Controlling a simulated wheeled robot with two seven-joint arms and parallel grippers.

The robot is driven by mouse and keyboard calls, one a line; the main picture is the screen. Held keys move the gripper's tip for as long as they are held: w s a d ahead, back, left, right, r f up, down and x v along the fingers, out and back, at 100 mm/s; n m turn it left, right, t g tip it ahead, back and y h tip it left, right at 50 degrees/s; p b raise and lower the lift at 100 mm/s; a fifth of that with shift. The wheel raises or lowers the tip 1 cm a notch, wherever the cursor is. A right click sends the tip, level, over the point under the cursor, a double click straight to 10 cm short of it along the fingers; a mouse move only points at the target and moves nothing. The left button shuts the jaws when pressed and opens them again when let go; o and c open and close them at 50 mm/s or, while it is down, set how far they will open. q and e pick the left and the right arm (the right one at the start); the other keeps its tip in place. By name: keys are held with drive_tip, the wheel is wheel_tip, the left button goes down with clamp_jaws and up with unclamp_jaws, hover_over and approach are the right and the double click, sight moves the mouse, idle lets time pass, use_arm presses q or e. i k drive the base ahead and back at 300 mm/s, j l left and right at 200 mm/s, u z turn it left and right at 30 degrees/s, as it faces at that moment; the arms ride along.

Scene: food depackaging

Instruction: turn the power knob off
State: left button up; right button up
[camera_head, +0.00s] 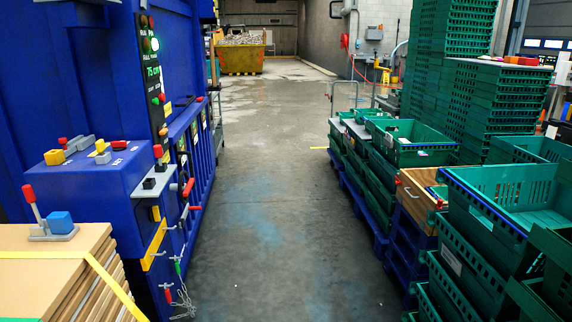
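A tall blue machine (115,75) stands on the left. On its edge is a narrow black control panel (153,80) with small red and green buttons or lights, a lit green light (154,44) and a green display (153,71). Labels on the panel are too small to read, so I cannot tell which control is the power knob or how it is set. Red-tipped levers and yellow and grey switches (101,151) sit on a blue box lower on the machine. Neither of my grippers is in view.
A stack of flat cardboard (40,262) with a yellow strap and a red-handled lever (33,203) stands at front left. Stacked green crates (500,205) and blue pallets (365,215) line the right. The concrete aisle (270,200) between is clear. A yellow skip (241,57) stands far back.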

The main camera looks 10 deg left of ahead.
sight(117, 145)
drive_tip(key=i+j+u, duration=0.15)
drive_tip(key=i+u, duration=0.75)
drive_tip(key=i+l+u, duration=0.2)
drive_tip(key=i+u, duration=0.65)
drive_tip(key=k+l, duration=0.05)
drive_tip(key=k, duration=0.05)
